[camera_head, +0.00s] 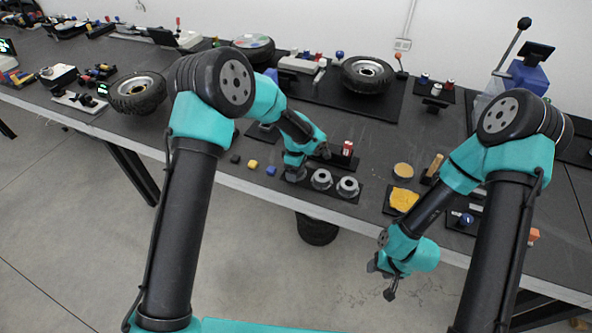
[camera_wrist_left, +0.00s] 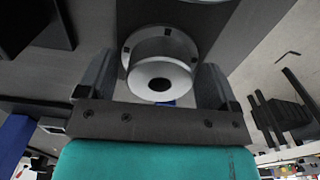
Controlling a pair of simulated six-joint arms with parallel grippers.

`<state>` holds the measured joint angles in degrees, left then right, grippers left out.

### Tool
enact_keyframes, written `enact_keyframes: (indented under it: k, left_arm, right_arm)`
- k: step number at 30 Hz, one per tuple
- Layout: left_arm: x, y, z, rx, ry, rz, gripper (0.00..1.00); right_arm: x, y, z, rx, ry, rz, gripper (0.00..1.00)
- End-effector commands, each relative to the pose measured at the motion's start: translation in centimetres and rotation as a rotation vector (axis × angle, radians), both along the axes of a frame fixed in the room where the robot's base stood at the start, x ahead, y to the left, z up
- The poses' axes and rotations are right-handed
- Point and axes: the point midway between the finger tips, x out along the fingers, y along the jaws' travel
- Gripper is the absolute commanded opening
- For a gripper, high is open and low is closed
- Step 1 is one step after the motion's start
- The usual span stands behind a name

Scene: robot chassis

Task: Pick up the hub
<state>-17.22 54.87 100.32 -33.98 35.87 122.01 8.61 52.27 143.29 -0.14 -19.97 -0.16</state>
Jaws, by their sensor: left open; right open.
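A grey metal hub with a round flange and a central bore (camera_wrist_left: 160,62) stands between the two fingers of my left gripper (camera_wrist_left: 153,85) in the left wrist view. The fingers are open, with gaps on both sides of the hub. In the head view my left gripper (camera_head: 295,172) is low over the left end of a black mat and mostly hides that hub. Two more grey hubs, a middle one (camera_head: 321,179) and a right one (camera_head: 347,187), sit on the mat. My right gripper (camera_head: 381,281) is open and empty, in front of the table edge.
A red-topped item (camera_head: 347,149) stands behind the hubs. Small yellow (camera_head: 253,164) and blue (camera_head: 271,170) blocks lie to the left. Tyres (camera_head: 367,74) stand farther back. A yellow piece (camera_head: 403,199) lies to the right. The table's front edge is close to the hubs.

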Motion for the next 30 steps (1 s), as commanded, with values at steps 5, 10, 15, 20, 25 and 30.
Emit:
enact_keyframes:
  k: [5, 10, 15, 20, 25, 30]
  left_arm:
    - [0.0, 0.0, 0.02, 0.0, 0.0, 0.0, 0.85]
    - [0.0, 0.0, 0.03, 0.0, 0.0, 0.0, 0.85]
    - [0.0, 0.0, 0.04, 0.0, 0.0, 0.001, 0.71]
    - [0.0, 0.0, 0.04, 0.0, 0.0, 0.001, 0.55]
    - [0.0, -0.01, 0.04, 0.0, 0.0, 0.001, 0.39]
    - [0.0, -0.01, 0.04, 0.0, 0.0, 0.001, 0.23]
  right_arm:
    - [0.0, 0.0, 0.0, 0.0, 0.0, 0.0, 0.49]
    - [0.0, 0.0, 0.0, 0.0, 0.0, 0.0, 0.49]
    - [0.0, 0.0, 0.0, 0.0, 0.0, 0.0, 0.49]
    - [0.0, 0.0, 0.0, 0.0, 0.0, 0.0, 0.49]
    - [0.0, 0.0, 0.0, 0.0, 0.0, 0.0, 0.49]
    - [0.0, 0.0, 0.0, 0.0, 0.0, 0.0, 0.49]
